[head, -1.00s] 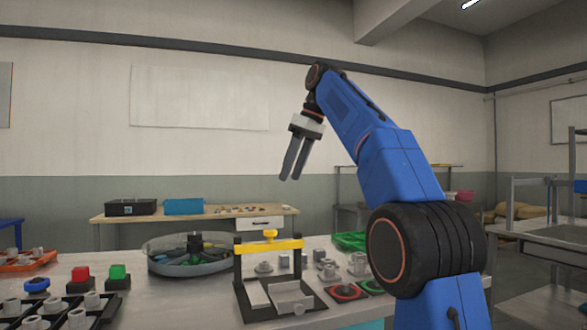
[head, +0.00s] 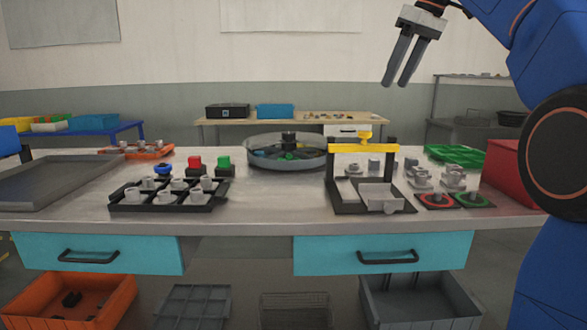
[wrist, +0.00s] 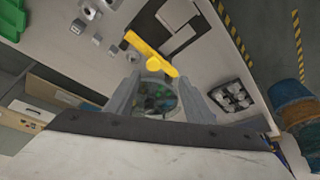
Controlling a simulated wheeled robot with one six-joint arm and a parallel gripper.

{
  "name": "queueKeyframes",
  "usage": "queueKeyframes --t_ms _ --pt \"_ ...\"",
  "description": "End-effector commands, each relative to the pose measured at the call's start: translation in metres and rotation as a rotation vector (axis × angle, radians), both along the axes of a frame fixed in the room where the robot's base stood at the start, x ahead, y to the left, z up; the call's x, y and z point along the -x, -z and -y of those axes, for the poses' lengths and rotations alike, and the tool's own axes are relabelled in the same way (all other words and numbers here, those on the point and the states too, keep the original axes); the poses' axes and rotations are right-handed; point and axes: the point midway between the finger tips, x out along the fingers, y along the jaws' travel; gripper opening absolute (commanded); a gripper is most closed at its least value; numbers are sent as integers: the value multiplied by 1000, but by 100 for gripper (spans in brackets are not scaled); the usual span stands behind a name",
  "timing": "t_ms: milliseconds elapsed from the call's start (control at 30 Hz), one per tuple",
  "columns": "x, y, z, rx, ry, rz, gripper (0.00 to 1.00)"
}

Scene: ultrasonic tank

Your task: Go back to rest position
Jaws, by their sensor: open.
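My gripper (head: 396,84) hangs in the air at the upper right of the head view, well above the table. Its two grey fingers point down and stand apart with nothing between them. In the wrist view my gripper (wrist: 157,100) shows its fingers spread, and a round tank (wrist: 157,95) is seen far below through the gap. The yellow-topped press fixture (head: 363,149) stands on the table, below and to the left of my gripper. It also shows in the wrist view (wrist: 150,52).
The table (head: 270,205) holds a black tray of grey parts (head: 170,208), red and green buttons, a round tank (head: 288,165), a green tray (head: 455,155) and a red bin (head: 505,170). Teal drawers (head: 380,254) are shut. Orange (head: 75,315) and grey bins sit below.

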Motion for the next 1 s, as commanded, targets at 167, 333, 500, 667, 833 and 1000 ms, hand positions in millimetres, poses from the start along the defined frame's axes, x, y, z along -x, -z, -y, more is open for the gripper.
queueKeyframes --t_ms 167,333,500,667,833,1000 --pt "36 32 -2 -5 103 -10 49" --pt "73 72 -2 -7 202 -15 49" --pt "113 121 0 -6 295 -17 49" --pt "154 174 2 -3 377 -14 49" --pt "200 239 6 2 457 -10 49" --pt "248 310 10 6 528 0 49"
